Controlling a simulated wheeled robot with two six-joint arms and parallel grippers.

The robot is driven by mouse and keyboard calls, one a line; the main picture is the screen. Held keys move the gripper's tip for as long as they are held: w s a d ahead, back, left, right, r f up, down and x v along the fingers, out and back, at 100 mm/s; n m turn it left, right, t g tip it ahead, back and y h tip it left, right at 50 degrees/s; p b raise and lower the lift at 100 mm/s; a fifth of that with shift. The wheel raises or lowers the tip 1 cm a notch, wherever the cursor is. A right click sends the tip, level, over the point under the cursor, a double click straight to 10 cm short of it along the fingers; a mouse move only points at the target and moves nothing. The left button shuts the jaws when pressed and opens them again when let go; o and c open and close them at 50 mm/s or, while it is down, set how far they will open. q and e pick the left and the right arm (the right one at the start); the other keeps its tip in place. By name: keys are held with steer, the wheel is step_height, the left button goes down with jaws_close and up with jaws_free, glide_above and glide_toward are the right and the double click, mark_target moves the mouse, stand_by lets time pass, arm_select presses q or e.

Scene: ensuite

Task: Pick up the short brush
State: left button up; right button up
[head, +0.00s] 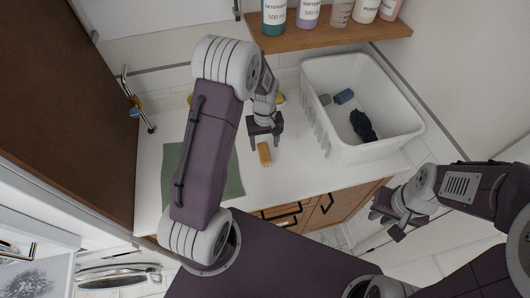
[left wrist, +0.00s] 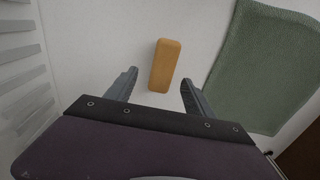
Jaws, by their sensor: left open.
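The short brush, seen as an orange-tan block (head: 264,154), lies on the white counter just in front of my left gripper (head: 264,132). In the left wrist view the block (left wrist: 164,66) lies upright in the picture, ahead of and between the two fingertips. My left gripper (left wrist: 158,84) is open and empty, with a finger on each side of the block's near end. No bristles show. My right gripper (head: 387,222) hangs off the counter at the right; its jaw state is unclear.
A green mat (head: 234,180) lies left of the block. A white basket (head: 312,114) holding dark and blue items stands to the right. A wooden shelf (head: 330,37) with several bottles is behind. A faucet (head: 140,105) is at the left. Bare counter surrounds the block.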

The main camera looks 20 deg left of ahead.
mark_target(264, 152)
arm_select(q)
steer(key=shift+s+f+p, duration=0.55)
steer(key=shift+s+f, duration=0.25)
steer(key=shift+f, duration=0.35)
steer(key=shift+w+d+f, duration=0.1)
steer(key=shift+w+f, duration=0.1)
steer(key=shift+f, duration=0.9)
steer(key=shift+w+f, duration=0.25)
steer(key=shift+w, duration=0.05)
steer(key=shift+s+r, duration=0.15)
steer(key=shift+s, duration=0.1)
jaws_close()
arm_select(e)
steer(key=shift+s+r, duration=0.4)
steer(key=shift+r, duration=0.35)
arm_select(q)
steer(key=shift+w, duration=0.1)
arm_select(e)
steer(key=shift+w, duration=0.1)
